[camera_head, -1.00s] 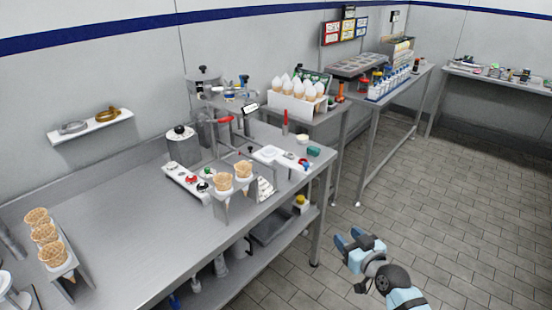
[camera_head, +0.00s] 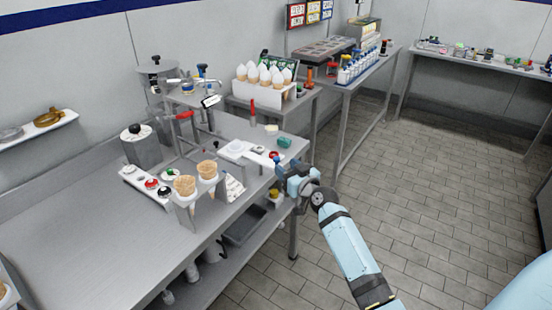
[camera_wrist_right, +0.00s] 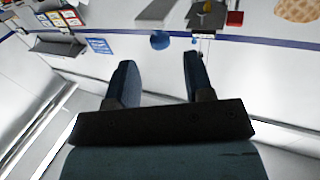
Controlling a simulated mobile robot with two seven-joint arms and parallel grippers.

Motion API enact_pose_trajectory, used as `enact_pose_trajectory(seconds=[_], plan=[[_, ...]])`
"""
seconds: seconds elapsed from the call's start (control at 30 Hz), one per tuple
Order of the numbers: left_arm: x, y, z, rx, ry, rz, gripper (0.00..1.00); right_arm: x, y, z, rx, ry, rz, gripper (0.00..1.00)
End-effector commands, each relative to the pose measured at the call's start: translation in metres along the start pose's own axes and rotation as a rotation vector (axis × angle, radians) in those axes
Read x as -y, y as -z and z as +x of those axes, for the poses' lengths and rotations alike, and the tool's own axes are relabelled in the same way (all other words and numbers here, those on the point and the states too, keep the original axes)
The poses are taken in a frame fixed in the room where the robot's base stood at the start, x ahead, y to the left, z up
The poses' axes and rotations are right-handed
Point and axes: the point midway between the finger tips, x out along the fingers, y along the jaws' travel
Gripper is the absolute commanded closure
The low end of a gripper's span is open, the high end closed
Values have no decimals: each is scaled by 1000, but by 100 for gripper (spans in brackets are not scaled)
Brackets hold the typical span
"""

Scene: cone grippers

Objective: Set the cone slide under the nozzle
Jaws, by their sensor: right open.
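The cone slide (camera_head: 238,149), a white plate with a round recess, appears to lie on the steel table near its right end. A blue knob (camera_head: 277,160) shows at its right end, and what looks like the same knob (camera_wrist_right: 160,40) lies ahead between my fingertips in the wrist view. My right gripper (camera_head: 283,172) is open and empty beside the knob at the table edge. The dispenser with a red lever (camera_head: 185,116) stands behind and left of the slide; its nozzle is too small to make out. My left gripper is out of view.
Two waffle cones (camera_head: 185,185) stand in a holder left of my gripper. A teal box (camera_head: 284,142) and a red-topped item (camera_head: 273,154) sit close to the knob. A rack of white-topped cones (camera_head: 262,92) is behind. The table's front left is clear.

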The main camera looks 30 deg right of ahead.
Motion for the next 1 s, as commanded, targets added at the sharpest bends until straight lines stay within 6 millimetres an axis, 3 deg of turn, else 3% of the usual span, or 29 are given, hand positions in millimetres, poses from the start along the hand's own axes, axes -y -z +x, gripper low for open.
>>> enact_pose_trajectory(seconds=[0.1,0.3,0.7,0.73,0.93,1.0], plan=[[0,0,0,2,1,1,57,0,1,25,-1,0,2,52],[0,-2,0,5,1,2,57,0,0,50,0,0,1,52],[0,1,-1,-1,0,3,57,0,0,59,1,0,0,52],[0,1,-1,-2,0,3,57,0,0,59,1,0,0,55],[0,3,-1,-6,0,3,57,0,0,59,1,0,0,100],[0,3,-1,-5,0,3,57,0,0,59,0,0,0,100]])
